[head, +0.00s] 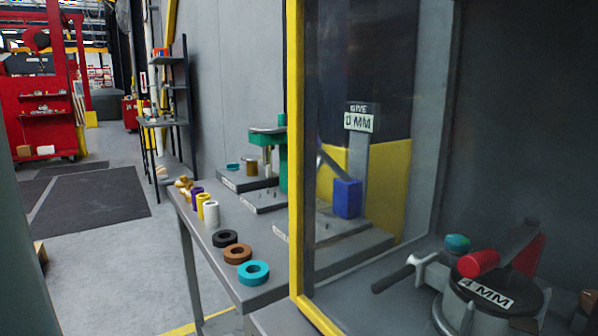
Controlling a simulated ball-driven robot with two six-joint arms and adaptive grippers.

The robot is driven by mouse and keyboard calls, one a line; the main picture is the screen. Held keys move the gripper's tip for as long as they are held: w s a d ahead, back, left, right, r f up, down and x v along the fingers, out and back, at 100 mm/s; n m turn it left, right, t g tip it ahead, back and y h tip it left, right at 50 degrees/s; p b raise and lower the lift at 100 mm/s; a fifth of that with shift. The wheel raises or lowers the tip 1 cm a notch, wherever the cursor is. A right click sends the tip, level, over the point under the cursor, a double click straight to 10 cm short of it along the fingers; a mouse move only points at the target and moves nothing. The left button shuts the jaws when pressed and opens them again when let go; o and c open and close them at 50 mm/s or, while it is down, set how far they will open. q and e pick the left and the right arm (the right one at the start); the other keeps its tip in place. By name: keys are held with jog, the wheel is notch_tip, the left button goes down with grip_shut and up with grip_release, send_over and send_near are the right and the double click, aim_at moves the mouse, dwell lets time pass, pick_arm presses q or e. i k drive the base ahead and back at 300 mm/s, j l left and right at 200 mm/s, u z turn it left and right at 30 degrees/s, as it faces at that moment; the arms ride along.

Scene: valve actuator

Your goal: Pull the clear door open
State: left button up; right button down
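A clear panel (385,80), which looks like the clear door, stands upright at the centre right of the head view. It has a yellow edge (296,150) on its left and a grey post on its right. The workbench behind it shows through. I cannot tell whether it is ajar. A black-ended bar (394,278) sticks out left of the unit. Neither of my grippers is in view.
A grey workbench (270,292) holds several coloured rings and cylinders, a green fixture (283,165) and a blue block (347,198). A black shelf rack (178,123) and red shelving (40,110) stand farther back. Open floor (110,255) lies left of the bench.

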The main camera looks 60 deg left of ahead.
aim_at(295, 9)
jog(key=k+j+u, duration=0.1)
jog(key=u, duration=0.9)
